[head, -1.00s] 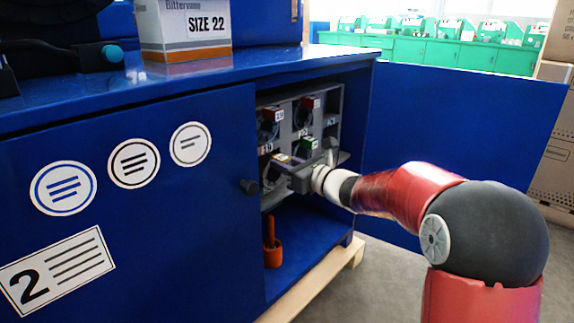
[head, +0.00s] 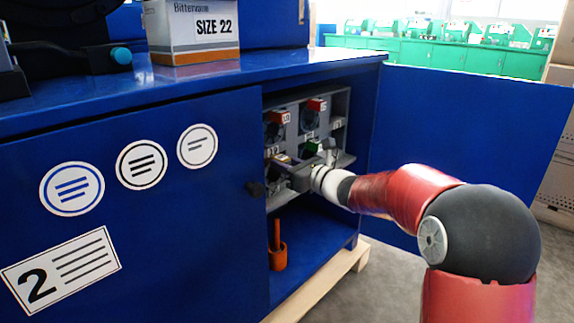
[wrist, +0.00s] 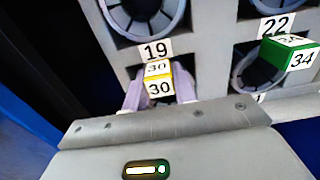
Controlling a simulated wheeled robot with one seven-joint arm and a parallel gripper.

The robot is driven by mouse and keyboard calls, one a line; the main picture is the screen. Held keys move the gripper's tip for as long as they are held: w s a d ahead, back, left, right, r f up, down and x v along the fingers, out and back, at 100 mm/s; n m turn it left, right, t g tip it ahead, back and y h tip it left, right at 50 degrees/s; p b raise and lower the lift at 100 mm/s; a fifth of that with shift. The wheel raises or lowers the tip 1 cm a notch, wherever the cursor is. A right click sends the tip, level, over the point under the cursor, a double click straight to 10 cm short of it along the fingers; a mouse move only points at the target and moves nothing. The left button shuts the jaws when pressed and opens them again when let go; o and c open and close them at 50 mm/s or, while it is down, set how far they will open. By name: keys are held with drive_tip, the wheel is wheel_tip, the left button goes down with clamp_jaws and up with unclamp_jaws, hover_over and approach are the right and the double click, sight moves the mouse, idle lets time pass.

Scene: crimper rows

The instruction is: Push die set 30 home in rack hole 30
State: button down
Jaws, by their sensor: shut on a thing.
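Die set 30 (wrist: 158,77) has a yellow block end with white labels reading 30. In the wrist view it sits between the pale fingers of my gripper (wrist: 158,91), which is shut on it. It is just below a rack label 19 (wrist: 156,51). The rack (head: 341,105) is grey, with round holes, inside the open blue cabinet. The hole behind die set 30 is hidden by the block and my gripper, so I cannot tell how deep the set sits. In the head view my gripper (head: 291,170) is at the rack's lower left part.
A green die set 34 (wrist: 286,50) sits in the rack to the right, below label 22 (wrist: 276,25). Red-ended die sets (head: 316,104) are in the upper row. The cabinet's blue door (head: 470,140) stands open at right.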

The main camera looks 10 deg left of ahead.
drive_tip(key=shift+a+r, duration=0.2)
drive_tip(key=shift+r, duration=0.05)
drive_tip(key=c, duration=1.3)
unclamp_jaws()
drive_tip(key=shift+o, duration=1.2)
drive_tip(key=shift+f, duration=0.35)
drive_tip(key=v, duration=0.7)
drive_tip(key=shift+s+d+r, duration=0.2)
drive_tip(key=shift+d, duration=0.15)
